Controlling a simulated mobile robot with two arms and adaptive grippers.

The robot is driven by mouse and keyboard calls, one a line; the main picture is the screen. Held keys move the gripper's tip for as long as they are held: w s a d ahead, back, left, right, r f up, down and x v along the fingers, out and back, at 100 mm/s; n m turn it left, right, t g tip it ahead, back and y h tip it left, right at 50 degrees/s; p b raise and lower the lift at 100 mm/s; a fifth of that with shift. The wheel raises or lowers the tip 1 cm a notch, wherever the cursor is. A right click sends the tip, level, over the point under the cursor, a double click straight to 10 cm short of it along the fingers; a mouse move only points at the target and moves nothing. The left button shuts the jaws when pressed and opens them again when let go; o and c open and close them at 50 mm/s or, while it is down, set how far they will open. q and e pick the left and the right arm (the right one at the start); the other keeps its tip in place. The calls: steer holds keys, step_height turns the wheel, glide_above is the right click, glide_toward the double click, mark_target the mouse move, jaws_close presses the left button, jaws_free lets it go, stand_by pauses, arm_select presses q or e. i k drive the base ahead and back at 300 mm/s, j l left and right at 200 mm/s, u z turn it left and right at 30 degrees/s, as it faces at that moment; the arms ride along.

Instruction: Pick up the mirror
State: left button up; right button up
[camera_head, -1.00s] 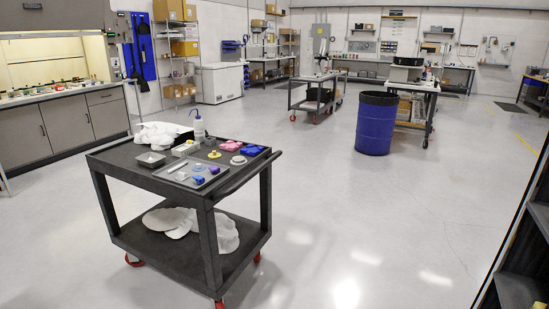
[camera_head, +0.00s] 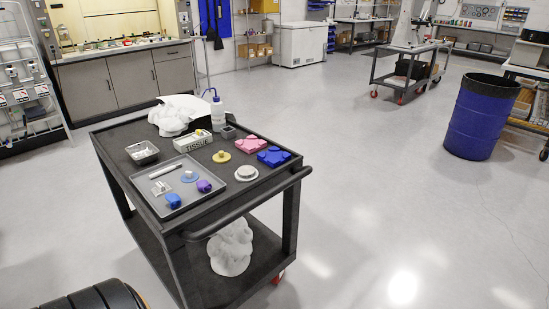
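I cannot tell for sure which thing is the mirror. On the black cart's top, a grey tray (camera_head: 206,171) holds a small light-blue disc (camera_head: 189,177), a blue part (camera_head: 173,200), a purple part (camera_head: 204,186), a whitish piece (camera_head: 160,188) and a slim pale bar (camera_head: 165,171). Right of the tray lie a pale round disc (camera_head: 246,173) and a yellow disc (camera_head: 221,157). Pink (camera_head: 250,144) and blue (camera_head: 273,157) blocks lie behind them. Neither gripper shows.
The cart (camera_head: 112,143) also carries a tissue box (camera_head: 193,143), a white cloth (camera_head: 178,112), a wash bottle (camera_head: 217,112) and a small metal dish (camera_head: 142,153). Its handle (camera_head: 250,205) faces front right. A blue barrel (camera_head: 478,120) stands far right. The floor between is clear.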

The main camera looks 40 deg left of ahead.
mark_target(245, 172)
steer(key=i+u, duration=0.45)
steer(key=i+l+u, duration=0.2)
steer(key=u, duration=0.25)
steer(key=i+l+u, duration=0.3)
steer(key=u, duration=0.15)
steer(key=i+l+u, duration=0.45)
steer(key=k, duration=0.05)
